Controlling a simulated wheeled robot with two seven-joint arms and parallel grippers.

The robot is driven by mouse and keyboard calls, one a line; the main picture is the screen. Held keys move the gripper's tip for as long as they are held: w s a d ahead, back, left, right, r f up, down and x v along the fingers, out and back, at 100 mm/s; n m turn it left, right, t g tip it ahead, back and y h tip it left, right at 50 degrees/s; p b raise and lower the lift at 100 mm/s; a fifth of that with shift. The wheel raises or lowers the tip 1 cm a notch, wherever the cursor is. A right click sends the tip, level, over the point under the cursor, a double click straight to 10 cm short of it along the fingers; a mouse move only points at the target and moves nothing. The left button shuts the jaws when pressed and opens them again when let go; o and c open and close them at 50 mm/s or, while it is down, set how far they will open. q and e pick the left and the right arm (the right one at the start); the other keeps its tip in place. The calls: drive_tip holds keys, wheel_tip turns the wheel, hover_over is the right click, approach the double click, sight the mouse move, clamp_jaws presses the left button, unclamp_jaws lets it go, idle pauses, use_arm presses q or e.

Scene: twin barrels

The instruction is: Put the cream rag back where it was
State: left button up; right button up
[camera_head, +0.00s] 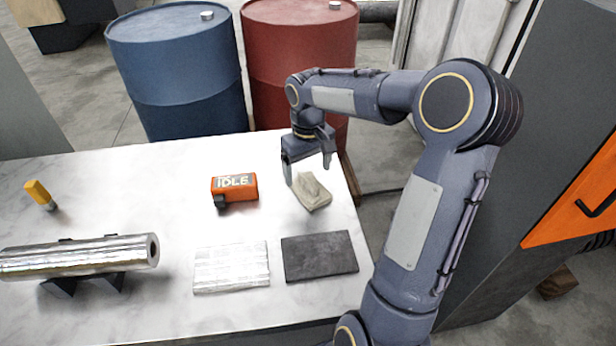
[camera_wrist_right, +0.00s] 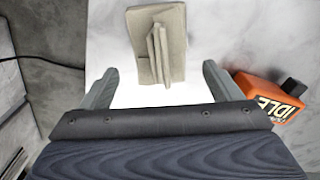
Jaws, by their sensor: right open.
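The cream rag (camera_head: 313,193) lies folded on the white marbled table (camera_head: 140,180), near its right edge. In the right wrist view the rag (camera_wrist_right: 157,45) has a raised fold in its middle and lies ahead of the fingertips. My right gripper (camera_head: 308,172) is open and empty just above and behind the rag, pointing down. In the right wrist view its two fingers (camera_wrist_right: 158,82) are spread apart with bare table between them. My left gripper is in neither view.
A dark mat (camera_head: 319,256) and a silvery mat (camera_head: 231,267) lie in front of the rag. An orange box marked IDLE (camera_head: 234,188) stands left of it. A silver roll (camera_head: 80,257) rests on black supports. Blue (camera_head: 180,70) and red (camera_head: 290,45) barrels stand behind the table.

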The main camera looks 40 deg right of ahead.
sight(308, 177)
wheel_tip(308, 177, up, 7)
drive_tip(key=s+a+r+t+y, duration=0.1)
drive_tip(key=s+a+r+t, duration=0.15)
drive_tip(key=s+a, duration=0.55)
drive_tip(key=s+a+f+t+y, duration=0.1)
drive_tip(key=s+a+f, duration=0.1)
drive_tip(key=s, duration=0.4)
drive_tip(key=s+a+f+t+y, duration=0.1)
drive_tip(key=s+a+f+t, duration=0.1)
drive_tip(key=s+a, duration=0.3)
drive_tip(key=shift+s+a+f+m+y+p, duration=0.3)
drive_tip(key=shift+s+f+y, duration=0.1)
drive_tip(key=shift+s+f, duration=0.15)
drive_tip(key=shift+s, duration=0.1)
